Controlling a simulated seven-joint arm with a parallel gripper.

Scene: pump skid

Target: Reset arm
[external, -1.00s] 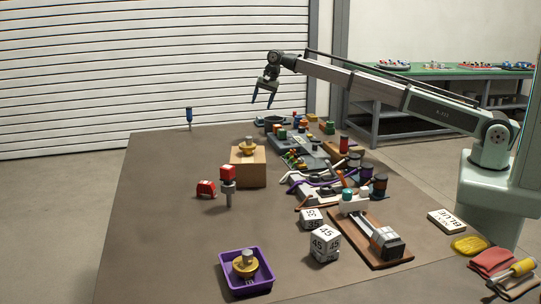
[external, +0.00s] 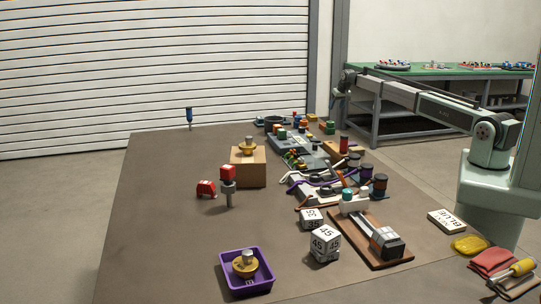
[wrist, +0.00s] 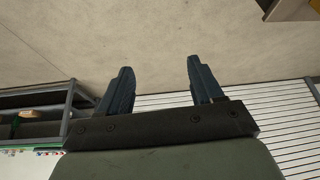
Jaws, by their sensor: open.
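My gripper (wrist: 160,75) is open and empty in the wrist view, its two dark fingers apart over bare floor. In the external view my arm reaches back past the far right of the table, and its end (external: 338,104) is small beside the green bench. The fingertips are hard to make out there. Nothing is held.
The brown table (external: 165,240) holds a purple tray (external: 247,287) with a brass part, a cardboard box (external: 248,170) with another, a red-topped post (external: 228,185), number cubes (external: 325,243) and pump parts. A green bench (external: 440,73) stands behind.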

